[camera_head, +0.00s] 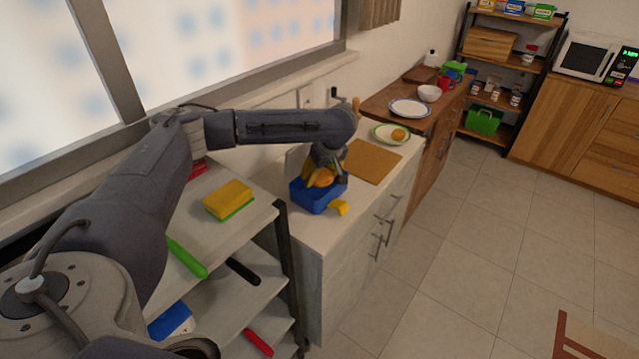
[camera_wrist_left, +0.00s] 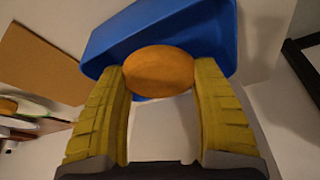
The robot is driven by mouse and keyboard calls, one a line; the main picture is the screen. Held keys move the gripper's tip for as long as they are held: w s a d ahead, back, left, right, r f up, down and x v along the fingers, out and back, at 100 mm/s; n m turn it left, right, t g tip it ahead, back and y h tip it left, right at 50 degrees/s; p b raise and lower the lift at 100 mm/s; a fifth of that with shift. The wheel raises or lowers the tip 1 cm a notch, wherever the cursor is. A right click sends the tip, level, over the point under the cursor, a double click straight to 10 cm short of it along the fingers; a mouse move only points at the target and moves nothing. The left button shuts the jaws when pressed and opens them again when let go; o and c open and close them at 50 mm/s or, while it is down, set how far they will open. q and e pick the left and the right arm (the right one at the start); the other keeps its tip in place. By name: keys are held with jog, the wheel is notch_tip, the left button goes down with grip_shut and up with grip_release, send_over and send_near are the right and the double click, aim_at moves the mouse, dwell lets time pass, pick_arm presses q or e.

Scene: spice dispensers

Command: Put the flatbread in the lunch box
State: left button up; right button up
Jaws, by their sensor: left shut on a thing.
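The flatbread (camera_head: 322,178), round and orange-brown, is held between the yellow fingers of my left gripper (camera_head: 320,172). In the left wrist view the flatbread (camera_wrist_left: 160,71) sits between the two fingertips of the gripper (camera_wrist_left: 160,80). The blue lunch box (camera_head: 316,197) is on the white counter, below the gripper in the head view. In the left wrist view the lunch box (camera_wrist_left: 170,25) lies behind the flatbread. Its inside is largely hidden by the gripper and bread, and I cannot tell whether the bread touches it. My right gripper is not in view.
A brown board (camera_head: 372,163) lies beside the lunch box. A plate (camera_head: 386,131) with a round orange-brown item stands behind it. A shelf with a yellow-green sponge (camera_head: 229,199) stands at the near left. The window wall borders the counter's left side.

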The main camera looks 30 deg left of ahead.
aim_at(320, 193)
pick_arm(q)
notch_tip(320, 193, down, 3)
jog(key=shift+a+f, duration=0.25)
jog(key=shift+f, duration=0.05)
jog(key=shift+f, duration=0.55)
jog(key=o, duration=1.2)
jog(key=shift+r, duration=0.15)
jog(key=shift+r, duration=0.25)
jog(key=v, duration=1.2)
jog(key=shift+r, duration=0.2)
